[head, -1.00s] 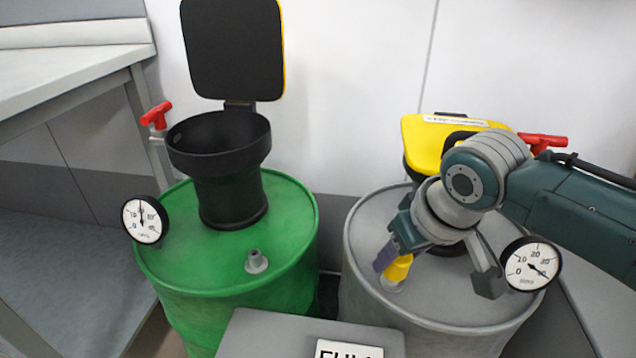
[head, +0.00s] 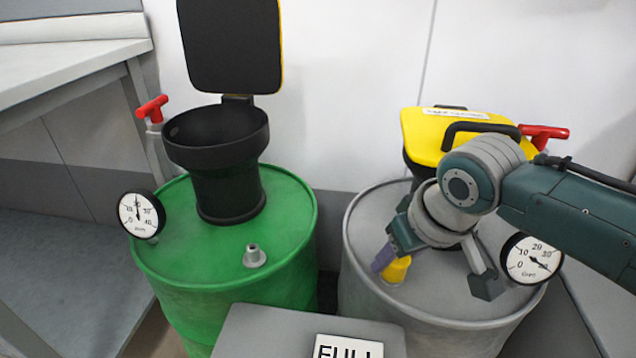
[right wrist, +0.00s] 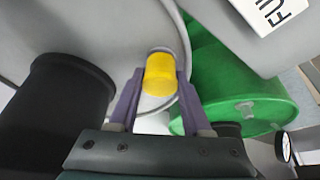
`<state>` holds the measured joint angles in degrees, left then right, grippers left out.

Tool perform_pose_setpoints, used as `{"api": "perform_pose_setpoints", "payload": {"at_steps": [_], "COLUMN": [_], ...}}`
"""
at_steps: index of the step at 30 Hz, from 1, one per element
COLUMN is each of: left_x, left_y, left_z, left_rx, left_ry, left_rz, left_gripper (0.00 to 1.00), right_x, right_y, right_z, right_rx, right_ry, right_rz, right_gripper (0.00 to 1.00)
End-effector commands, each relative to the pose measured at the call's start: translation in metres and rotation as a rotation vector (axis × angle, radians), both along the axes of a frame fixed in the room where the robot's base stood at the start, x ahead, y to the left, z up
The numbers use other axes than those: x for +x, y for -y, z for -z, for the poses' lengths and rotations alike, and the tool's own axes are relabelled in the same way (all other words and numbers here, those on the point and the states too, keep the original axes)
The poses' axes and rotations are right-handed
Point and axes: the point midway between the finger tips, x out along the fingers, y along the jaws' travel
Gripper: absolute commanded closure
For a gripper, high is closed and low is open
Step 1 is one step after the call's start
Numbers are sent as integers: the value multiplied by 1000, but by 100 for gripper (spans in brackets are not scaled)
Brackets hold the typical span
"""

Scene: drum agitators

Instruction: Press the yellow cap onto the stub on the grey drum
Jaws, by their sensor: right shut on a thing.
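The yellow cap (head: 396,270) stands over the stub's place near the front left of the grey drum's top (head: 365,225). In the right wrist view the cap (right wrist: 160,77) lies between my two purple fingers, with a pale rim of the stub's base (right wrist: 161,51) at its far end. The stub itself is hidden by the cap, and I cannot tell how deeply the cap sits. My right gripper (right wrist: 160,85) is shut on the cap. In the head view one purple finger shows beside it. My left gripper is not in view.
The grey drum carries a dial gauge (head: 532,259), a yellow-lidded hopper (head: 450,135) and a red valve handle (head: 545,133). The green drum (head: 180,245) with an open black hopper (head: 228,180) and bare stub (head: 254,256) stands left. A grey box marked FULL (head: 265,330) is in front.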

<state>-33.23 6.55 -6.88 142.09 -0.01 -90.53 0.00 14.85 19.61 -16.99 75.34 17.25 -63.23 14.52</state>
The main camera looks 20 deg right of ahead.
Motion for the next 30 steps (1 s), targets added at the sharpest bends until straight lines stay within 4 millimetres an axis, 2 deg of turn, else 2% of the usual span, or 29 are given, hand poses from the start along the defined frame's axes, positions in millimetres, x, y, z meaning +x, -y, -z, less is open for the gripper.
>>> {"api": "perform_pose_setpoints", "payload": {"at_steps": [25, 26, 30], "left_x": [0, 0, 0], "left_y": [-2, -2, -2], "left_z": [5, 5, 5], "left_rx": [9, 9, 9], "left_ry": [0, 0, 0], "left_rz": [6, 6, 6], "left_gripper": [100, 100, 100], "right_x": [-1, -1, -1], "right_y": [0, 0, 0], "right_z": [8, 8, 8], "right_rx": [-1, -1, -1], "right_ry": [-3, -3, -3], "right_rz": [0, 0, 0], "right_gripper": [100, 49, 34]}}
